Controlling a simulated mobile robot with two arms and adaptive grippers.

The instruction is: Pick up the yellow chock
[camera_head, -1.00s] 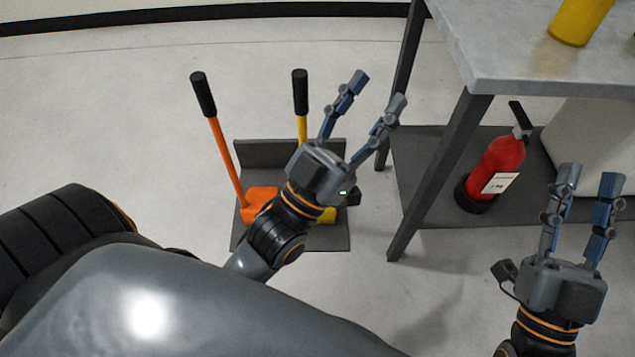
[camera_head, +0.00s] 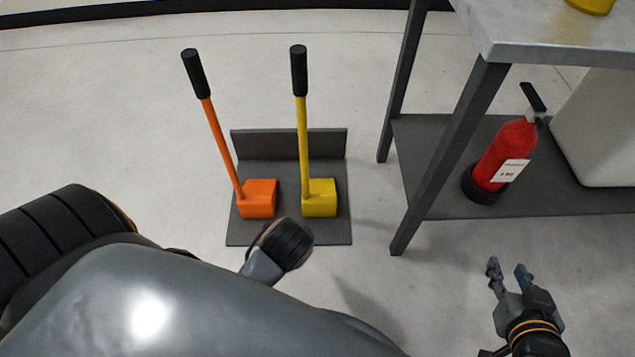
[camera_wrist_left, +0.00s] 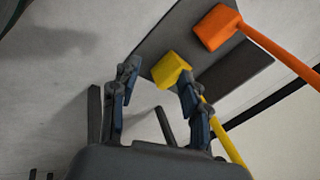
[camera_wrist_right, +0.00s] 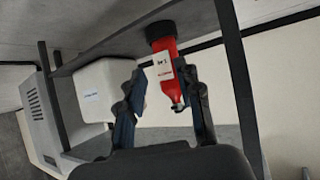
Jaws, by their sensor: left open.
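The yellow chock (camera_head: 319,198) stands on a dark grey rack (camera_head: 335,232), its yellow handle with black grip rising upright. In the left wrist view the chock's block (camera_wrist_left: 168,69) shows beyond the fingers, with its handle running down behind the right finger. My left gripper (camera_wrist_left: 157,82) is open and empty, apart from the chock. In the head view its fingers are hidden behind my wrist, just in front of the rack. My right gripper (camera_head: 508,269) is open and empty at the lower right; it also shows in the right wrist view (camera_wrist_right: 163,90).
An orange chock (camera_head: 257,198) stands on the rack left of the yellow one. A grey table (camera_head: 550,35) with a dark lower shelf (camera_head: 440,190) is to the right. A red fire extinguisher (camera_head: 503,150) and a white box (camera_head: 605,130) rest on the shelf. Floor left of the rack is clear.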

